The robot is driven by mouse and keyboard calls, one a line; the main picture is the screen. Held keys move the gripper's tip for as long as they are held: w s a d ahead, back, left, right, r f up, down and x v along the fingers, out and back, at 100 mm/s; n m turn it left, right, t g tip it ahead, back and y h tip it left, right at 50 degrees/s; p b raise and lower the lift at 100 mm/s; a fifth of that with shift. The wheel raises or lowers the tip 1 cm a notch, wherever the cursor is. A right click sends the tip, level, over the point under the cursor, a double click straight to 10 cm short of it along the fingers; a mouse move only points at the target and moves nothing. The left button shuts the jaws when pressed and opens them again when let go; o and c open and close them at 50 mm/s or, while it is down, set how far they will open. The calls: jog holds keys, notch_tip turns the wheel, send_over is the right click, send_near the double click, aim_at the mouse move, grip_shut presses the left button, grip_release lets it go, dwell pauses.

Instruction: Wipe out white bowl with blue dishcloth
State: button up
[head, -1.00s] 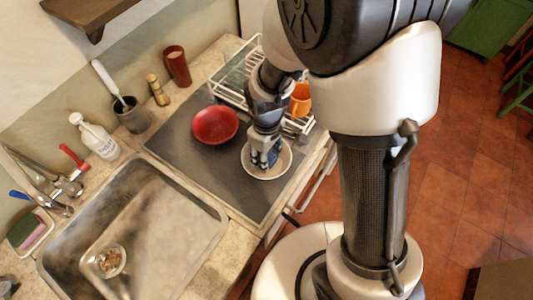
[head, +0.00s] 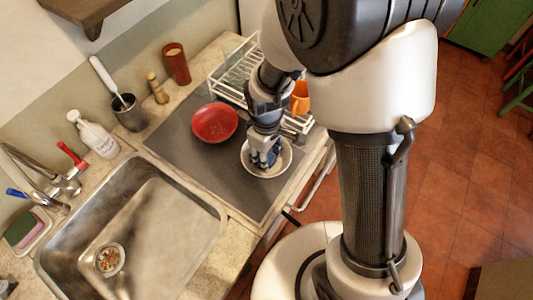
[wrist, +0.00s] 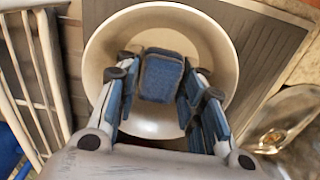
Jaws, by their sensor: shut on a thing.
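The white bowl (head: 286,163) stands upright on the dark drain mat, and it fills the middle of the wrist view (wrist: 108,47). My gripper (head: 266,162) points down into the bowl. In the wrist view my gripper (wrist: 160,92) is shut on the blue dishcloth (wrist: 160,77), a small folded pad held between the fingertips inside the bowl. Blue also shows along the fingers. In the head view the cloth is mostly hidden by the fingers. I cannot tell whether the cloth presses on the bowl's inner surface.
A red bowl (head: 214,123) sits on the mat (head: 190,158) just left of the white bowl. A white dish rack (head: 236,70) with an orange cup (head: 300,98) stands behind my gripper. The steel sink (head: 150,235) is at the front left. The counter edge is close on the right.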

jog(key=shift+w+a+r, duration=0.1)
jog(key=shift+w+a, duration=0.1)
jog(key=shift+a, duration=0.05)
jog(key=shift+s, duration=0.15)
jog(key=shift+s+a, duration=0.1)
jog(key=shift+s, duration=0.3)
jog(key=shift+d, duration=0.25)
jog(key=shift+d, duration=0.3)
jog(key=shift+d, duration=0.1)
jog(key=shift+w+d, duration=0.1)
jog(key=shift+w, duration=0.25)
